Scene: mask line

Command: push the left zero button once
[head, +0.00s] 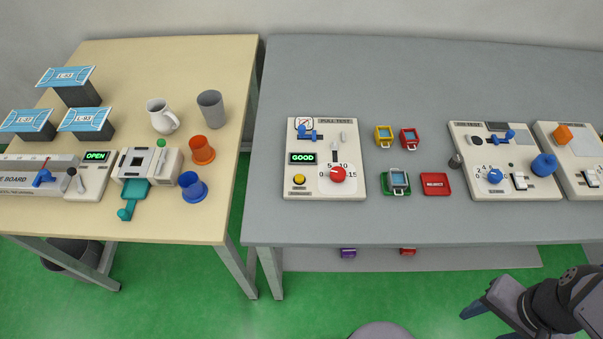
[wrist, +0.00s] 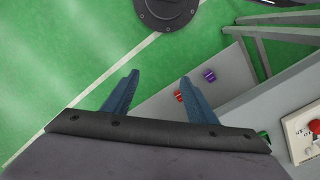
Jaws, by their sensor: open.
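The left test panel (head: 345,134), marked PULL TEST, is a cream box on the grey table. A round yellow button (head: 299,180) sits at its front left; its small label is too small to read. Above it a display (head: 302,158) reads GOOD, and a red knob (head: 337,174) is to the right. My gripper (wrist: 160,76) is open and empty, over the green floor in the wrist view. In the head view a blue finger (head: 478,309) shows at the lower right, in front of the table and well away from the button. The panel's edge (wrist: 299,127) shows at the right of the wrist view.
Yellow, red and green holders stand right of the panel, beside a red tray (head: 435,184). A second test panel (head: 503,160) with a blue knob stands farther right. A beige table (head: 160,70) at left holds cups and devices. Coloured items lie on a low shelf (head: 460,257).

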